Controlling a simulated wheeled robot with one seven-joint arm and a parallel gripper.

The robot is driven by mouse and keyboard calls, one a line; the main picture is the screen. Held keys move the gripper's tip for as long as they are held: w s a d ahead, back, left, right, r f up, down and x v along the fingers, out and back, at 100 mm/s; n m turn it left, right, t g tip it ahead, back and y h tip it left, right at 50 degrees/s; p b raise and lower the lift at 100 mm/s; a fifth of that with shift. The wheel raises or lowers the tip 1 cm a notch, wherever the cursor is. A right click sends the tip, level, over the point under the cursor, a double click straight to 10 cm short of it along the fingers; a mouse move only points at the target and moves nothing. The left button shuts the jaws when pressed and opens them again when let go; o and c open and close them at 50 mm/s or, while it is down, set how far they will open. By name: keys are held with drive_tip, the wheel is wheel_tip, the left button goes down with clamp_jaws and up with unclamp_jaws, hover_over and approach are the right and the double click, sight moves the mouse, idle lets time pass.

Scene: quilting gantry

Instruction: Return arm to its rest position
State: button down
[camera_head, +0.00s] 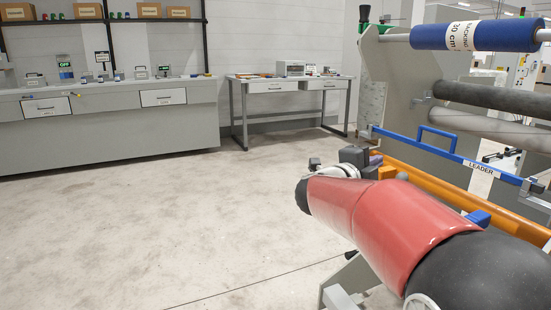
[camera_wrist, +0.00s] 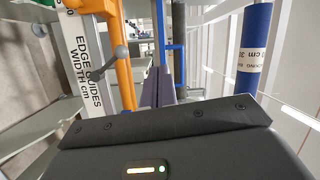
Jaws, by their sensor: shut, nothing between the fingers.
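My arm's red link (camera_head: 385,210) crosses the lower right of the head view, bent at a black joint. My gripper shows in the wrist view (camera_wrist: 164,92): its dark body fills the bottom, and two narrow purplish fingers lie together, with nothing seen between them. In the head view the hand is mostly hidden behind my arm, near the orange rail (camera_head: 440,180) of the gantry. The rail also shows in the wrist view (camera_wrist: 112,50), left of the fingers. How far the fingers are from the rails I cannot tell.
A blue bar labelled LEADER (camera_head: 450,152) and a blue backing roll (camera_head: 475,36) are on the gantry at right. The wrist view shows an "EDGE GUIDES" label (camera_wrist: 85,60). A grey counter (camera_head: 110,130) and a desk (camera_head: 285,85) stand behind. Floor at left is clear.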

drive_tip(key=s+a+f+n+t+y, duration=0.1)
drive_tip(key=s+a+n+t+y, duration=0.1)
drive_tip(key=s+a+n+y, duration=0.45)
drive_tip(key=s+a+f+n+t+y, duration=0.1)
drive_tip(key=s+a+n+t+y, duration=0.15)
drive_tip(key=a+n+y, duration=0.75)
drive_tip(key=s+d+f+n+g+h, duration=0.1)
drive_tip(key=s+d+f+n+g, duration=0.1)
drive_tip(key=s+f+n+g, duration=0.3)
drive_tip(key=s+d+f+n+g+h, duration=0.1)
drive_tip(key=s+d+f+n+g, duration=0.2)
drive_tip(key=s+f, duration=0.8)
drive_tip(key=s+n+g, duration=0.2)
drive_tip(key=s, duration=0.4)
drive_tip(key=shift+s+d+f, duration=0.2)
drive_tip(key=shift+s+f, duration=0.05)
drive_tip(key=shift+f, duration=0.15)
